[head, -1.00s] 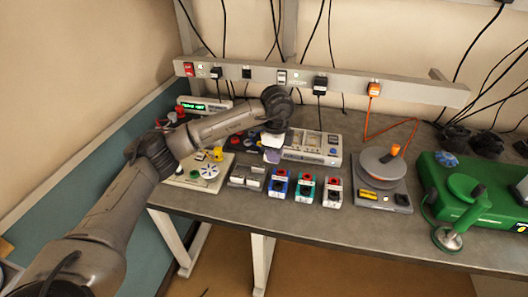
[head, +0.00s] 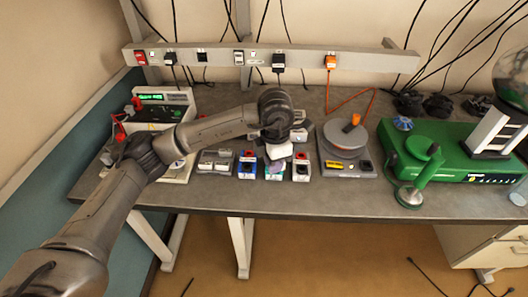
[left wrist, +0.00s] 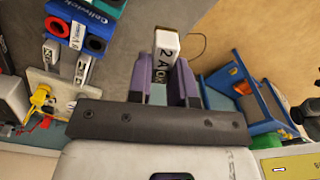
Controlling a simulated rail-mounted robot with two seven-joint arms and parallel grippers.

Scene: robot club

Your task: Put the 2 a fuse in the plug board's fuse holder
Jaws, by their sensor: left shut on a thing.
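My left gripper (left wrist: 164,88) is shut on the 2 A fuse (left wrist: 163,60), a white block marked "2 A" and "OK" held between purple fingers in the left wrist view. In the head view the gripper (head: 285,152) is above the row of small socket modules, partly hidden by its own wrist. A cream board (head: 180,168), probably the plug board, lies left of it, partly covered by my arm. Its cream face with a yellow part also shows in the left wrist view (left wrist: 42,82). I cannot make out a fuse holder. My right gripper is not in view.
A grey base (head: 340,165) and green machine (head: 450,155) stand to the right. A socket rail (head: 220,55) runs behind. The bench front (head: 350,200) is clear.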

